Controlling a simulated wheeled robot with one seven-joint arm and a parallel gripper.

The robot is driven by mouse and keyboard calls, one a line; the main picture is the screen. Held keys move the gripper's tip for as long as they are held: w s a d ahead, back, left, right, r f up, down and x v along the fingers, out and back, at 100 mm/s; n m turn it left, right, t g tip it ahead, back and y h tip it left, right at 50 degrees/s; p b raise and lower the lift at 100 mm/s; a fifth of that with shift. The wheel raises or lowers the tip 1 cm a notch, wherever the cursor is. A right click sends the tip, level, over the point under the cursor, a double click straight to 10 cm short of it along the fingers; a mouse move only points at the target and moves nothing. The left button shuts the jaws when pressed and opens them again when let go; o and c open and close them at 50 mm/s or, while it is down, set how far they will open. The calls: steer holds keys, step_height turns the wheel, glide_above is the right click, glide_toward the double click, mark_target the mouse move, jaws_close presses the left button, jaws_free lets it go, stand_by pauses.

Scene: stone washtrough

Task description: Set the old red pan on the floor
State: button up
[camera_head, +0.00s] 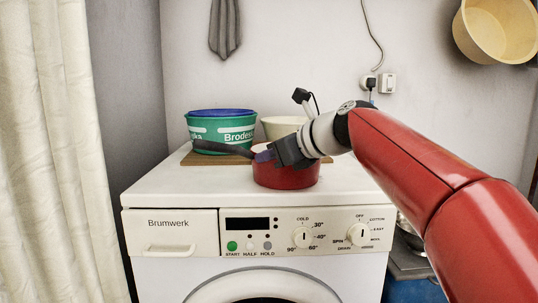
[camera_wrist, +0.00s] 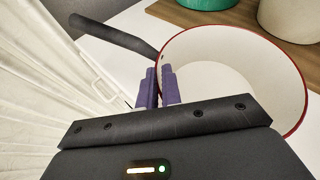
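The red pan (camera_head: 285,178) sits on the white top of the washing machine (camera_head: 155,191), near its front edge. It has a white inside, and its dark handle (camera_head: 222,148) points left. In the wrist view the pan's white inside (camera_wrist: 235,75) and red rim fill the right, with the handle (camera_wrist: 112,33) at upper left. My gripper (camera_head: 264,155) reaches down to the pan's near-left rim. Its purple fingers (camera_wrist: 160,86) are close together, one on each side of the pan's wall, and look shut on it. The lower fingers are partly hidden.
A wooden board (camera_head: 200,159) behind the pan bears a green tub (camera_head: 221,131) with a blue top and a cream bowl (camera_head: 280,127). A pale curtain (camera_head: 45,150) hangs at left. A blue object (camera_head: 408,290) stands low at right. The machine's left top is clear.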

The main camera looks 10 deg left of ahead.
steer(key=o, duration=0.3)
steer(key=shift+o, duration=0.2)
steer(key=shift+r, duration=0.1)
steer(key=shift+d+r, duration=0.15)
steer(key=v, duration=1.1)
steer(key=shift+s+d+p, duration=0.25)
steer(key=shift+d+p, duration=0.05)
steer(key=shift+p, duration=0.15)
